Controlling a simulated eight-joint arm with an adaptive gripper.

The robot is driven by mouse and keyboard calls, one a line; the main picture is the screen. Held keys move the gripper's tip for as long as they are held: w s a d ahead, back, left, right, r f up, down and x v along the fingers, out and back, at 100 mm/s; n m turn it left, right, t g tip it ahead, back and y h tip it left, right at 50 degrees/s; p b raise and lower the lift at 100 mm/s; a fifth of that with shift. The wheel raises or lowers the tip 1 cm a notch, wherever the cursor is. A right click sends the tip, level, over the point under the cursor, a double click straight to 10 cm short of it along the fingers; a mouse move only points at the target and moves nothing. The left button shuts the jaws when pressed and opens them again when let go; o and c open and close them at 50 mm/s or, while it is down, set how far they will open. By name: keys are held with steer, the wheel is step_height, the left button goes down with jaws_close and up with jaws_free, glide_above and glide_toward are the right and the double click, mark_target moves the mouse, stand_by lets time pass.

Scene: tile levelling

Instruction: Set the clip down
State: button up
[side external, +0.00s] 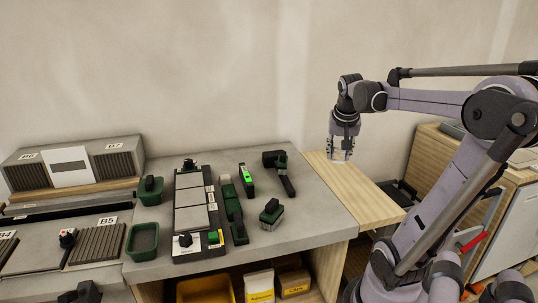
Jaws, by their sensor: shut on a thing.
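My gripper (341,153) is at the right of the side external view, pointing down over the pale wooden board (372,190). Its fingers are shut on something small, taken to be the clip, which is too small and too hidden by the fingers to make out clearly. The fingertips appear close to the board's far left part. I cannot tell whether the held thing touches the wood.
A grey worktop (310,228) left of the wooden board carries a black tile frame (179,212) with grey tiles, green bins (143,243), a level with a bright green display (246,174), and a dark mallet-like tool (284,176). The worktop's right part is clear.

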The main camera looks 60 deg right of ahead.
steer(key=w+d+r+n, duration=0.2)
steer(key=w+d, duration=0.3)
steer(key=w, duration=0.4)
steer(key=n+t+y, duration=0.1)
steer(key=n+t, duration=0.1)
steer(key=n, duration=0.1)
glide_above(226, 164)
steer(key=f, duration=0.8)
steer(key=s+f, duration=0.1)
steer(key=f, duration=0.3)
steer(key=shift+a+f, duration=0.35)
steer(key=shift+w+f, duration=0.15)
steer(key=shift+f, duration=1.95)
steer(key=shift+f, duration=0.15)
steer(key=o, duration=0.8)
steer(key=shift+c, duration=0.2)
